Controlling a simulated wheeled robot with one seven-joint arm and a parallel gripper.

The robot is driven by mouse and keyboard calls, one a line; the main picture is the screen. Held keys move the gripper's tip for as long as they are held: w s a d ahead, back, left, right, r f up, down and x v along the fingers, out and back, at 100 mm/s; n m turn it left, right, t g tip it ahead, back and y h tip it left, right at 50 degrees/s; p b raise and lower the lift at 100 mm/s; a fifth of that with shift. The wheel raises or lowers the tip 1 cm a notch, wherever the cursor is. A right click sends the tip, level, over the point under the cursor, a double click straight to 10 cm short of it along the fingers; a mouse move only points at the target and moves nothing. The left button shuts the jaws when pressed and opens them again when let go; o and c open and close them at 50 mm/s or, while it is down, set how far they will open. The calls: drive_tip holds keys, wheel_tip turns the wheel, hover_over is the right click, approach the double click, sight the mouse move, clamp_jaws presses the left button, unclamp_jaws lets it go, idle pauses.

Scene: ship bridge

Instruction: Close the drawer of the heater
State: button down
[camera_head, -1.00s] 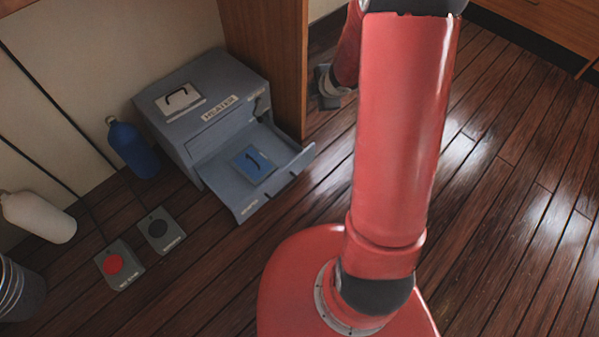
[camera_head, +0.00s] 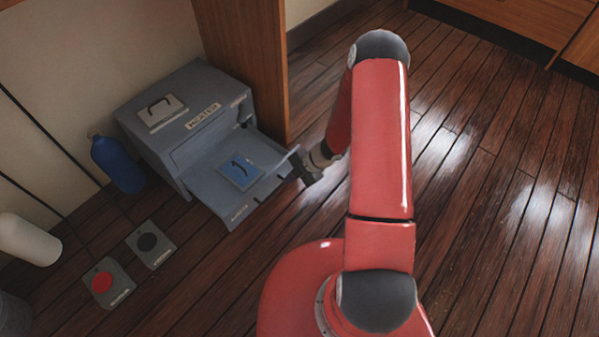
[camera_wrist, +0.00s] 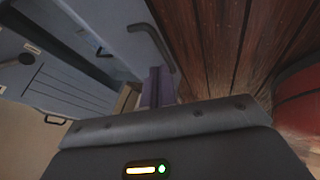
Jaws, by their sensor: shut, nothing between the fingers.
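The heater (camera_head: 174,139) is a grey-blue box with a label on top, standing by the wall at the left in the head view. Its drawer (camera_head: 236,213) is pulled well out toward the lower right. A blue plate (camera_head: 240,171) marked 1 lies in the drawer. My gripper (camera_head: 300,166) is shut and empty, at the right end of the drawer's front panel. In the wrist view, my gripper's fingers (camera_wrist: 156,88) point at the drawer's front edge (camera_wrist: 152,38). I cannot tell whether they touch it.
A wooden panel (camera_head: 245,60) stands right behind the heater. A blue bottle (camera_head: 118,165), a white cylinder (camera_head: 28,239) and two floor pads with a black button (camera_head: 150,244) and a red button (camera_head: 103,284) are at the left. The plank floor at the right is clear.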

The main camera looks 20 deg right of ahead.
drive_tip(key=shift+w+a+f, duration=0.25)
drive_tip(key=shift+w+a, duration=0.3)
drive_tip(key=shift+w, duration=0.05)
drive_tip(key=shift+w+a+f, duration=0.25)
drive_tip(key=shift+w+a, duration=0.3)
drive_tip(key=shift+w, duration=0.1)
drive_tip(key=shift+w+a+f, duration=0.25)
drive_tip(key=shift+w+a, duration=0.3)
drive_tip(key=shift+w, duration=0.05)
drive_tip(key=shift+w, duration=0.1)
